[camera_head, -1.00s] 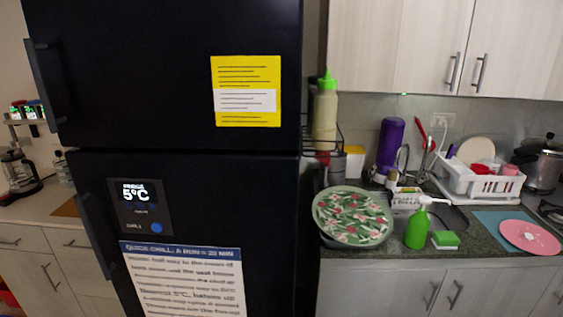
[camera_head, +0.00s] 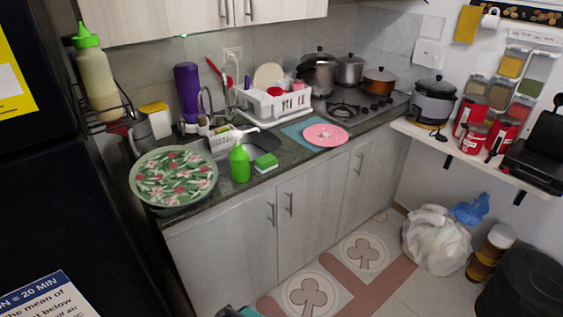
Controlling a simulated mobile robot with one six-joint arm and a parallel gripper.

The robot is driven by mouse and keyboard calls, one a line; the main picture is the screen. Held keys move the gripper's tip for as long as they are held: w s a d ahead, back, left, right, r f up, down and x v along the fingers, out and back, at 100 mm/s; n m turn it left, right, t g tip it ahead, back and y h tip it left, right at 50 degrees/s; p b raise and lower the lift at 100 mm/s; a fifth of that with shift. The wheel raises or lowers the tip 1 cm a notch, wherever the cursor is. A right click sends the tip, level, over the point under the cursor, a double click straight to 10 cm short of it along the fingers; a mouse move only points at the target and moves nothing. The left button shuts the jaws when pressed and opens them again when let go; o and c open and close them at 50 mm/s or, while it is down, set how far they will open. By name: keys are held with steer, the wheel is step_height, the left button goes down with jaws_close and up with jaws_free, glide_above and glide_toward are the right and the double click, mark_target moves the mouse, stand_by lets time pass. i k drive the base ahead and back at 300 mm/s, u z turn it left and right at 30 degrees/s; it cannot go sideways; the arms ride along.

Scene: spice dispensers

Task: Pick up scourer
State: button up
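The scourer (camera_head: 265,163) is a small green block with a paler underside. It lies on the dark counter near its front edge, just right of a green pump bottle (camera_head: 239,163) and in front of the sink (camera_head: 266,138). Its top and front are clear to see.
A round floral-covered basin (camera_head: 174,176) stands left of the bottle. A white dish rack (camera_head: 275,105) is behind, and a pink plate (camera_head: 326,135) lies on a blue mat to the right. The dark fridge (camera_head: 75,200) fills the left. The tiled floor before the cabinets is largely open.

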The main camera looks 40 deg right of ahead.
mark_target(265, 163)
steer(key=z, duration=0.45)
steer(key=k, duration=1.4)
steer(key=u, duration=0.55)
steer(key=i, duration=1)
steer(key=u, duration=0.45)
